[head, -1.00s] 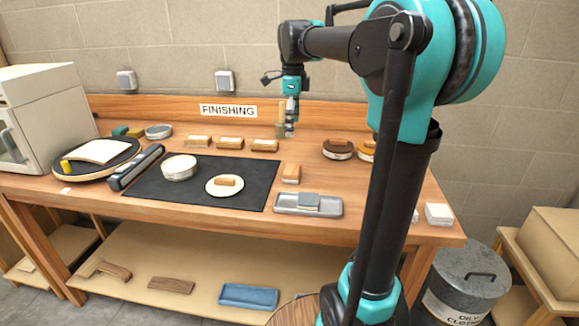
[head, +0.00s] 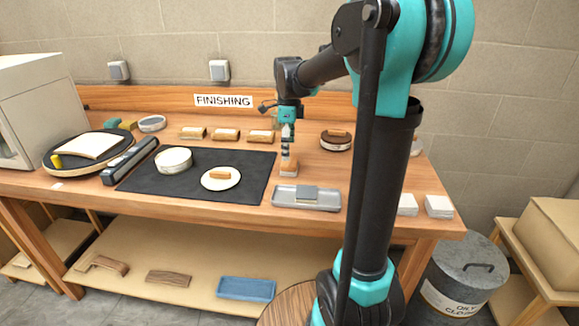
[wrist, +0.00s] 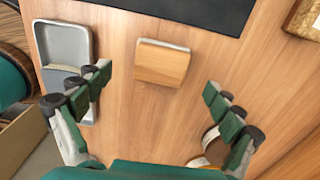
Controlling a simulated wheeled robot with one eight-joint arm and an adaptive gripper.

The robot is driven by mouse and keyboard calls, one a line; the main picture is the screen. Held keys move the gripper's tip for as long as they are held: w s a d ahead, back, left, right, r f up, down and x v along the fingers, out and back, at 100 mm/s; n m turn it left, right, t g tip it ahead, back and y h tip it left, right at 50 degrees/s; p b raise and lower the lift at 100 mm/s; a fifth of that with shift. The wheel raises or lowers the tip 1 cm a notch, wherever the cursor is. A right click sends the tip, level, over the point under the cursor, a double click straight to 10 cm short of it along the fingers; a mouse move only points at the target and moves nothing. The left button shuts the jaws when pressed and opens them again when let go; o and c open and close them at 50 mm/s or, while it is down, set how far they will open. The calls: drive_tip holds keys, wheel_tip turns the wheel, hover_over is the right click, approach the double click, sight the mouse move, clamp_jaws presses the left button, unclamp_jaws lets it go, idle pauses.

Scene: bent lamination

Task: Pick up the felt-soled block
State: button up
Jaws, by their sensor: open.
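A small wooden block (head: 289,169) with a thin pale layer along its bottom stands on the bench, between the black mat and the grey tray. In the wrist view the block (wrist: 162,63) shows its tan wooden top and a whitish edge. The pale layer fits a felt sole, but its material is too small to tell. My gripper (head: 287,155) points down just above the block. In the wrist view my gripper (wrist: 158,82) is open and empty, its fingers spread wide on either side, with the block between them and slightly ahead.
A grey tray (head: 279,199) holding a grey piece lies close in front. Several wooden blocks (head: 226,135) line the back. Brown-topped round pads (head: 336,140) stand right.

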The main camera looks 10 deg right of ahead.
sight(290, 165)
drive_tip(key=shift+d+f, duration=0.15)
drive_tip(key=shift+f, duration=2.5)
drive_tip(key=shift+c, duration=0.5)
drive_tip(key=c, duration=1.2)
